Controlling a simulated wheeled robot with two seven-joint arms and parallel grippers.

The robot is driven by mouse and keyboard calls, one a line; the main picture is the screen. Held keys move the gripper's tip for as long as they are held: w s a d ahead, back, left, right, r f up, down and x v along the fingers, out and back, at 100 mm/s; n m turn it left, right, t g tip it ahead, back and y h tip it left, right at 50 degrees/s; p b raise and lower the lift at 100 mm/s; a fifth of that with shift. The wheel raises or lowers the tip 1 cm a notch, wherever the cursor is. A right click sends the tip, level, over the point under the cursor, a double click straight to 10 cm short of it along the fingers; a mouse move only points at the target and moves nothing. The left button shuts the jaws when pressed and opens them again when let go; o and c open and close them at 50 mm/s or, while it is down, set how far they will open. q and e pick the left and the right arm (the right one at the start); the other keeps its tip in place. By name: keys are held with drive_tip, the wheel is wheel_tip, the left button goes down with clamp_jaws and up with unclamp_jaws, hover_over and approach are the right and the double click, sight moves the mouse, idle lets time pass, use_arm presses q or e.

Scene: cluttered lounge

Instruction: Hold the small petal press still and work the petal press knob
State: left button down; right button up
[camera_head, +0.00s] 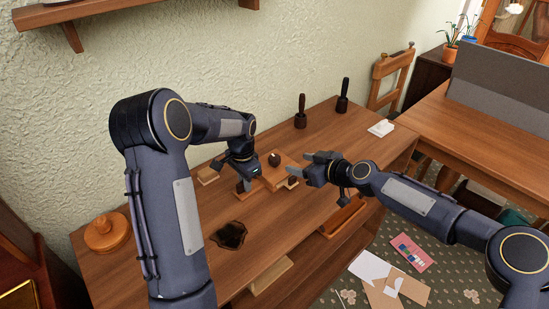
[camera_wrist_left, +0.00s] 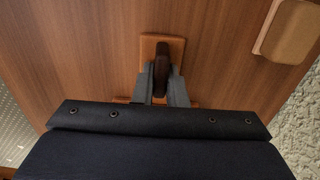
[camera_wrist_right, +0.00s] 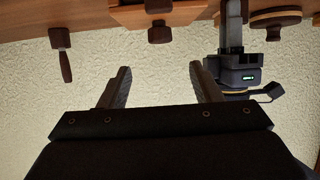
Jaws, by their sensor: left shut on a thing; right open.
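The small petal press (camera_head: 281,178) is a light wooden block on the wooden cabinet top, with a dark round knob (camera_head: 274,159) on top. My left gripper (camera_head: 244,183) is at its left side, shut on a dark upright grip (camera_wrist_left: 162,62) on a small wooden base (camera_wrist_left: 148,45). This grip appears to belong to the press; the gripper hides where they join. My right gripper (camera_head: 300,170) is open and empty, just right of the press. In the right wrist view, the knob (camera_wrist_right: 160,33) is apart from the open fingers (camera_wrist_right: 160,88).
Two dark-handled tools (camera_head: 300,112) stand at the back right. A small wooden block (camera_head: 207,175) lies near the wall. A round wooden lidded piece (camera_head: 106,233) and a dark patch (camera_head: 229,235) are at the left and front. A white item (camera_head: 381,128) lies at the right end.

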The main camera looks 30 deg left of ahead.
sight(276, 158)
drive_tip(key=x, duration=1.2)
drive_tip(key=shift+a+f, duration=0.1)
drive_tip(key=shift+a, duration=0.1)
drive_tip(key=c, duration=1)
drive_tip(key=shift+s+a+m+t+h, duration=0.1)
drive_tip(key=shift+m+t+h, duration=0.1)
drive_tip(key=shift+m+t, duration=0.35)
drive_tip(key=shift+s+a+m+t+h, duration=0.1)
drive_tip(key=shift+m+t+h, duration=0.1)
drive_tip(key=shift+m+t, duration=0.3)
drive_tip(key=shift+s+f+m+t+h, duration=0.1)
drive_tip(key=shift+m+t+h, duration=0.1)
drive_tip(key=shift+m+t, duration=0.25)
drive_tip(key=shift+f+m+t+h, duration=0.2)
drive_tip(key=shift+m+t, duration=0.1)
drive_tip(key=shift+t, duration=0.2)
drive_tip(key=shift+d+r+m, duration=0.1)
drive_tip(key=shift+m, duration=0.2)
drive_tip(key=shift+d+t+h, duration=0.1)
drive_tip(key=shift+t+h, duration=0.2)
drive_tip(key=o, duration=1)
drive_tip(key=shift+w+r, duration=0.15)
drive_tip(key=shift+w, duration=0.15)
